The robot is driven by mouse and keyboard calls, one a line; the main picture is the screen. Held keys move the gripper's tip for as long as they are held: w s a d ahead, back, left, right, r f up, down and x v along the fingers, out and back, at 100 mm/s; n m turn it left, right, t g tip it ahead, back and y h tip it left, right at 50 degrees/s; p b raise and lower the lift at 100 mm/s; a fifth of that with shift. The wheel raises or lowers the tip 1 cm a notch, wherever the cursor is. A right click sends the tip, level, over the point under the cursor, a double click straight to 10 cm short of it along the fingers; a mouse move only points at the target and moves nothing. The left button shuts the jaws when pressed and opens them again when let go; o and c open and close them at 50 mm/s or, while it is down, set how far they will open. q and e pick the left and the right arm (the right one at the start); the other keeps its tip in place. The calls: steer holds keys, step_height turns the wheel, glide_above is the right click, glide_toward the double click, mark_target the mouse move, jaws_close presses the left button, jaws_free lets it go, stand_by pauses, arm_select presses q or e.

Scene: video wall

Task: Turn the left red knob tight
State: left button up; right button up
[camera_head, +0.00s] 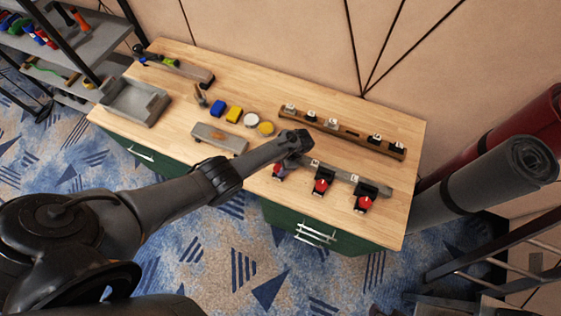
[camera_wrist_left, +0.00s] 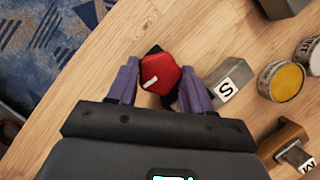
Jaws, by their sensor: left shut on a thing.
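The left red knob (camera_head: 279,173) is mostly hidden by my left gripper (camera_head: 290,158) in the head view. In the left wrist view the red knob (camera_wrist_left: 160,73), with a white mark on its face, sits between the two purple fingers. My left gripper is shut on it. A grey block marked S (camera_wrist_left: 231,82) is beside the right finger. The middle red knob (camera_head: 321,185) and the right red knob (camera_head: 364,201) stand on dark bases along the table's front right. My right gripper is not in view.
The wooden table (camera_head: 220,70) holds a grey tray (camera_head: 137,101), a grey block (camera_head: 220,138), blue and yellow pieces, round tins and a wooden rack (camera_head: 342,131) behind the knobs. Rolled mats (camera_head: 490,180) lean at the right. A shelf stands at the left.

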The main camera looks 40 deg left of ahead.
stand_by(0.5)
arm_select(q)
steer(key=o, duration=0.7)
steer(key=shift+r, duration=0.1)
steer(key=shift+p+v, duration=1.1)
steer(key=shift+v, duration=4.25)
